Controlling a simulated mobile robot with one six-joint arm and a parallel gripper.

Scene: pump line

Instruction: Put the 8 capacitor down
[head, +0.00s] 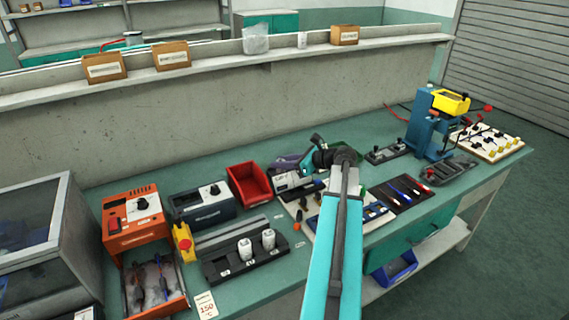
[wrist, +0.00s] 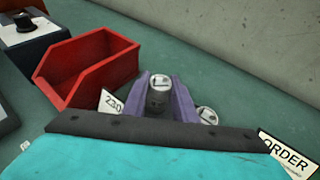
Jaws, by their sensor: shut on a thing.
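My gripper (wrist: 160,97), with two purple fingers, is shut on a grey cylindrical capacitor (wrist: 159,94) with a pale marked top. I cannot read an 8 on it. In the wrist view the capacitor is over the green bench, right of a red bin; I cannot tell whether it touches the bench. A second pale round top (wrist: 207,115) shows just right of the fingers, partly hidden. In the head view my gripper (head: 287,163) is behind the bench's middle items, and the held capacitor is hard to make out there.
The red bin (head: 250,183) stands left of my gripper. A "220" card (wrist: 111,103) and an "ORDER" card (wrist: 286,152) lie nearby. Two white capacitors (head: 245,249) (head: 268,239) stand in a black rack (head: 222,269). A grey wall (head: 200,125) rises behind the bench.

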